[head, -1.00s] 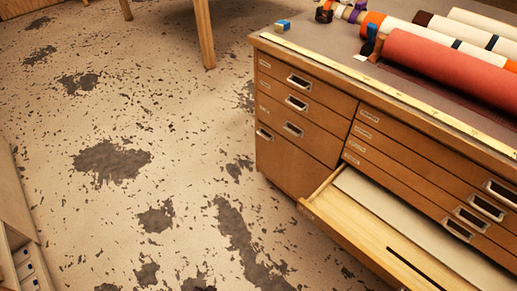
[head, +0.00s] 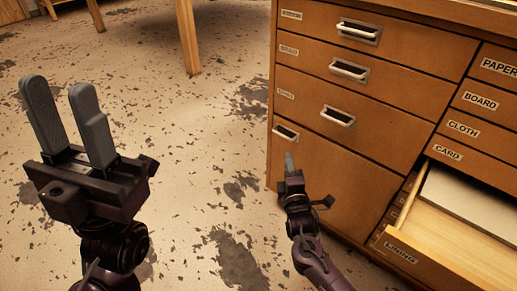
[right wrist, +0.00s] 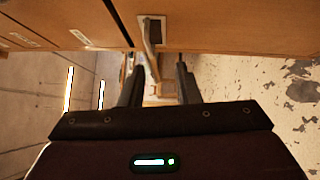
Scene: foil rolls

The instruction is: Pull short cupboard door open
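The short cupboard door (head: 335,180) is the plain wooden panel at the lower left of the cabinet, and it looks closed. Its small metal handle (head: 285,132) is near its top left corner. My right gripper (head: 290,158) is just below and in front of this handle. In the right wrist view the fingers (right wrist: 159,72) are apart, with the handle (right wrist: 151,35) ahead, roughly between the tips. I cannot tell whether they touch it. My left gripper (head: 58,88) is raised at the left, open and empty, away from the cabinet.
Several shut drawers (head: 350,85) with metal handles are above the door. A wide drawer (head: 430,255) stands pulled out at the lower right, close to my right arm. A wooden table leg (head: 187,35) is behind. The patchy floor left of the cabinet is clear.

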